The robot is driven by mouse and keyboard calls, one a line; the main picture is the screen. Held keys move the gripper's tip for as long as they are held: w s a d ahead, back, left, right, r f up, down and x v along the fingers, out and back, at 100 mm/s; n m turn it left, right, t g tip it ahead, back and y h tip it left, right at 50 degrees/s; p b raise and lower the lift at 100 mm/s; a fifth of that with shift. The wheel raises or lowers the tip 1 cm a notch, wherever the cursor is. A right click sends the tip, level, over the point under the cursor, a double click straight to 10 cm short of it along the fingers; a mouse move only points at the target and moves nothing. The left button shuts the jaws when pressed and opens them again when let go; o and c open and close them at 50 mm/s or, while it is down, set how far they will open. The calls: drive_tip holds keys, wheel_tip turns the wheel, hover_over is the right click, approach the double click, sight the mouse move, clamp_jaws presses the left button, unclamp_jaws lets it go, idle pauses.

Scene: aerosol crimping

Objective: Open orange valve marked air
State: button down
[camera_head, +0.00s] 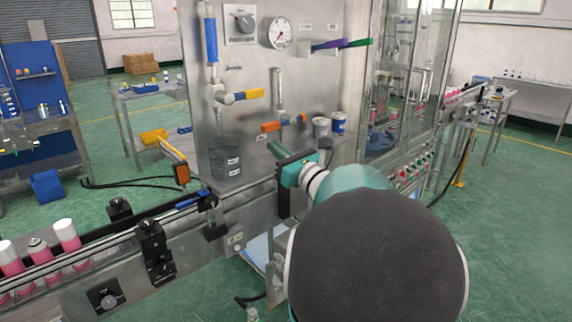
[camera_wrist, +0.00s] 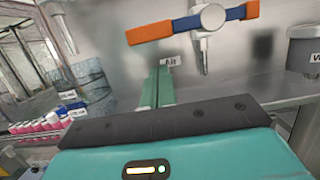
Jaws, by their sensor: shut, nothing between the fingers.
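The orange valve handle (camera_head: 270,126) sits on a vertical pipe on the steel panel, near the panel's lower middle. In the wrist view the handle (camera_wrist: 150,32) is an orange and blue bar tilted up to the right, around a white hub (camera_wrist: 212,16). A small label reading "Air" (camera_wrist: 171,61) shows just below it. My gripper (camera_head: 277,150) is just below the valve in the head view. In the wrist view its green fingers (camera_wrist: 158,72) are together and empty, pointing toward the label, below the handle. I see no contact with the handle.
A yellow-handled valve (camera_head: 250,94) is on the panel to the upper left. A gauge (camera_head: 279,33) and purple and green levers (camera_head: 345,44) are above. Grey canisters (camera_head: 321,127) stand right of the valve. A conveyor (camera_head: 110,250) with pink cans runs along the front left.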

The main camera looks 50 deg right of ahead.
drive_tip(key=shift+s+a+r, duration=0.15)
drive_tip(key=shift+a+r, duration=0.1)
drive_tip(key=shift+r, duration=0.5)
drive_tip(key=shift+w+d+r, duration=0.1)
drive_tip(key=shift+w+r, duration=0.1)
drive_tip(key=shift+r, duration=0.15)
drive_tip(key=shift+s, duration=0.1)
